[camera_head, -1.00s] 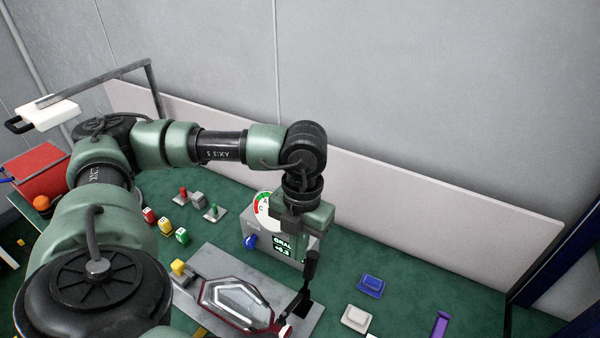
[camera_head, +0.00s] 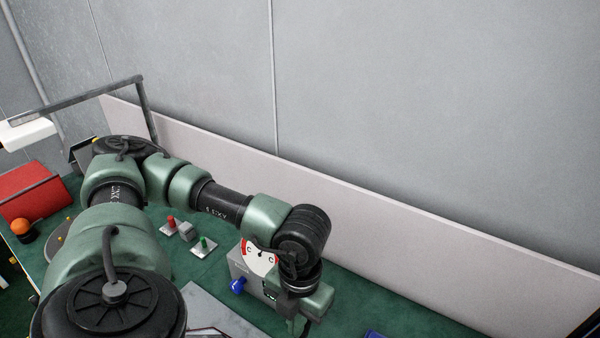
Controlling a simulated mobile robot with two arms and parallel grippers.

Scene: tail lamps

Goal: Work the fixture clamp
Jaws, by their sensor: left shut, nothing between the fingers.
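The grey fixture plate (camera_head: 205,305) shows only in part at the bottom edge of the head view. A sliver of the lamp (camera_head: 207,332) lies on it, cut off by the frame. The clamp's lever is out of the picture. My left gripper (camera_head: 302,326) is shut and empty, pointing down at the bottom edge, right of the plate. Its fingertips are mostly cut off, so I cannot tell whether they touch anything. My right gripper is not in view.
A grey gauge box (camera_head: 243,262) with a round dial and blue knob stands just left of my left gripper. Red (camera_head: 171,223) and green (camera_head: 203,243) switches stand further left. A low pale wall (camera_head: 400,225) bounds the green table behind. A red box (camera_head: 30,190) is at far left.

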